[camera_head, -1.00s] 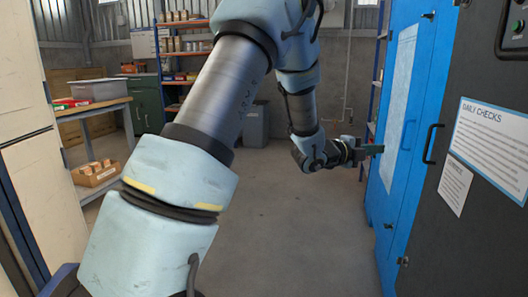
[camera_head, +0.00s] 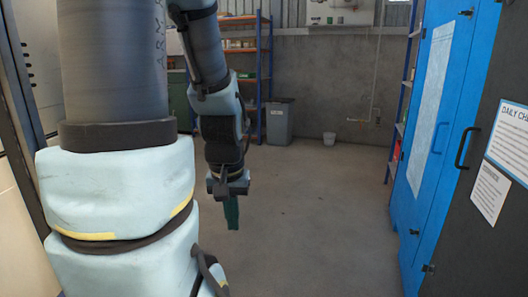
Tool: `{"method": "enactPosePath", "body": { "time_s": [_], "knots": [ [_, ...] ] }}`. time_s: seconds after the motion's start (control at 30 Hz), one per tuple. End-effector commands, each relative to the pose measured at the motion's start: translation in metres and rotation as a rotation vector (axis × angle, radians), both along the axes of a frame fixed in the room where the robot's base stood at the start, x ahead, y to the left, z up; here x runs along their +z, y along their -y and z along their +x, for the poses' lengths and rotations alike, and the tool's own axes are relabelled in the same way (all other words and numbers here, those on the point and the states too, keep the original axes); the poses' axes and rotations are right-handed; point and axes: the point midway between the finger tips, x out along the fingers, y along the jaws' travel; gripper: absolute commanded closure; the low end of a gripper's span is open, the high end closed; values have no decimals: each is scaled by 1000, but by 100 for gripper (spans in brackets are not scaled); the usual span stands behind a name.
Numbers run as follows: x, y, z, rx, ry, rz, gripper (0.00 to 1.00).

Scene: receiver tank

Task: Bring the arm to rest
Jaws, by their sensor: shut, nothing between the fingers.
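My arm (camera_head: 115,195) fills the left side of the head view, its lower links close to the camera and its upper part running out of the top of the picture. The forearm comes back down near the middle left. My gripper (camera_head: 231,213) hangs at its end, pointing down over open floor. Its green fingers are together with nothing held. It is apart from the cabinets. My arm hides much of the left side of the room.
A blue cabinet (camera_head: 414,185) and a dark cabinet with notices (camera_head: 490,192) stand on the right, both with handles. The middle floor (camera_head: 310,220) is clear.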

Motion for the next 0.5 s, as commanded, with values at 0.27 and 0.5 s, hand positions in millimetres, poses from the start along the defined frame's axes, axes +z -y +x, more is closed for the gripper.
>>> {"method": "enactPosePath", "body": {
  "time_s": [0.27,0.5],
  "knots": [
    [72,2,6,-20,12,3,100],
    [146,2,6,-22,15,4,100]
  ]
}}
